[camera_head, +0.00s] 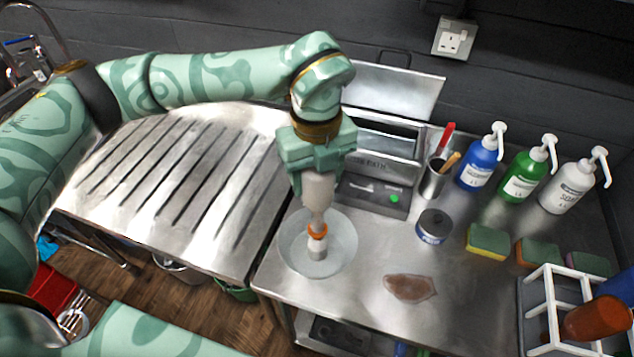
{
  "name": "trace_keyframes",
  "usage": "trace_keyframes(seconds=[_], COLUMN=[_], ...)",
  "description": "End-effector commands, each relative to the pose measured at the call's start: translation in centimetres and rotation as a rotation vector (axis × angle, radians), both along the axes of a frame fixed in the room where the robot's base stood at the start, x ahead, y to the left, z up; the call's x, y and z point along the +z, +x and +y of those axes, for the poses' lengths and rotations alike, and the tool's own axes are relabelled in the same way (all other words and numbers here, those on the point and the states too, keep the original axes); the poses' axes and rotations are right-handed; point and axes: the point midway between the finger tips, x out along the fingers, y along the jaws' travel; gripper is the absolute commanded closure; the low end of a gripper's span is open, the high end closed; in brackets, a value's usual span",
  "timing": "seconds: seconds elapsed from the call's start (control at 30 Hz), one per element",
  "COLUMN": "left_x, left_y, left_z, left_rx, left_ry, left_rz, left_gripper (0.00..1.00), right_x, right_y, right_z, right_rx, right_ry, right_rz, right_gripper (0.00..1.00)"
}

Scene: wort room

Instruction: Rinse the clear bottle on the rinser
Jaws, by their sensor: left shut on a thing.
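My left gripper (317,168) points down and is shut on the clear bottle (318,190). The bottle is upside down, its body pale and its neck pointing down. The rinser (291,257) is a round, pale, see-through bowl on the steel counter with a short post in its middle. The bottle's neck is right above this post, at an orange ring (317,232). I cannot tell whether the neck touches the post or sits around it. The gripper's fingers partly hide the bottle's upper part. My right gripper is not in view.
A steel bath (372,190) with an open lid stands behind. To the right are a pen pot (433,181), a small tin (434,227), blue, green and white pump bottles, sponges and a white rack (553,300). A brown patch (409,288) lies in front. A ribbed drainboard (165,245) is left.

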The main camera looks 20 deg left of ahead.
Motion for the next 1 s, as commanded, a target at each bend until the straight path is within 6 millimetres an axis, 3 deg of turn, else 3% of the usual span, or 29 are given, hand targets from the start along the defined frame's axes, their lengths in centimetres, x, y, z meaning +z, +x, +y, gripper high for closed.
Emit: trace_keyframes(seconds=[0.77,1.0], left_x=[-2.2,-2.1], left_y=[0.0,0.0], left_z=[0.0,0.0], left_rx=[0.0,0.0], left_ry=[0.0,0.001], left_rz=[0.0,0.001], left_gripper=[0.69,0.69], right_x=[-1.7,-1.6], right_y=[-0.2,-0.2], right_z=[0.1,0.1], right_rx=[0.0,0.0], right_ry=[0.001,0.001], right_rz=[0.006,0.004], right_gripper=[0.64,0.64])
